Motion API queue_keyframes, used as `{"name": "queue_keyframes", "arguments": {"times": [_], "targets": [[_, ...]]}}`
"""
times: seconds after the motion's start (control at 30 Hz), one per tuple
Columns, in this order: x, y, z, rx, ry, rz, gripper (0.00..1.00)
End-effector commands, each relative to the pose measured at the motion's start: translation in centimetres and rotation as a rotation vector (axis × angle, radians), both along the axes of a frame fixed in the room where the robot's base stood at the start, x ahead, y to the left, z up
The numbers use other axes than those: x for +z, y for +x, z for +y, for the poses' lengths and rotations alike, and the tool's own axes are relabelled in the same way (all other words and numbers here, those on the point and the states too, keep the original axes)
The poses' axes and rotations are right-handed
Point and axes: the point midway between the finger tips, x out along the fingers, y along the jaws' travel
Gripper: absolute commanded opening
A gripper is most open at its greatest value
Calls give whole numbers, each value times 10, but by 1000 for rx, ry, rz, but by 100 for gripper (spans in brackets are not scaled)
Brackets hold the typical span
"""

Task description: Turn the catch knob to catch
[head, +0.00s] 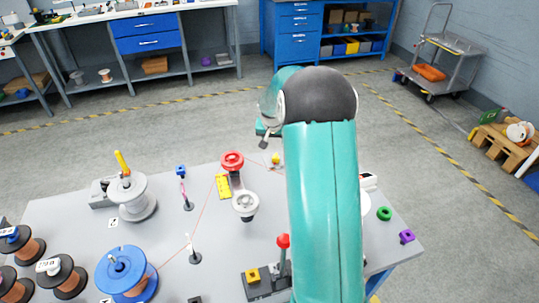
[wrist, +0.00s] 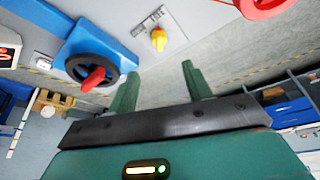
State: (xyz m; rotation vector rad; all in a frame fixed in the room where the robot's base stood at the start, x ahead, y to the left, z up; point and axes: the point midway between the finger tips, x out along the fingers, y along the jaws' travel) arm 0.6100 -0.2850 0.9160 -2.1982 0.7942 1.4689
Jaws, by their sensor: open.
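The catch knob, a small yellow knob (wrist: 158,40), sits on a grey plate (wrist: 172,22) with dark lettering, too small to read for certain. In the head view a yellow knob (head: 276,158) shows at the table's far edge, beside my arm. My gripper (wrist: 160,80) is open and empty, its two green fingers apart. In the wrist view the knob lies beyond the fingertips, between their lines, and nothing touches it. In the head view my arm hides most of the gripper and the area around the plate.
A blue housing (wrist: 100,45) with a black handwheel and red handle (wrist: 93,80) stands close to the left finger. A red pulley (head: 232,161) carries a thin red line across the grey table (head: 190,275). Blue (head: 127,272) and grey spools stand at left.

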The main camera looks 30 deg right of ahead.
Motion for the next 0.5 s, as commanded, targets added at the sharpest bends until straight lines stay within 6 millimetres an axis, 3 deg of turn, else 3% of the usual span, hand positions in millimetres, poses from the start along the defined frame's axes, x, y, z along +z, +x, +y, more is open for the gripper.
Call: {"name": "queue_keyframes", "arguments": {"times": [0.17, 0.5], "targets": [[-19, 2, -5, -1, 2, 1, 50], [-80, 22, -19, 2, 1, 1, 50]]}}
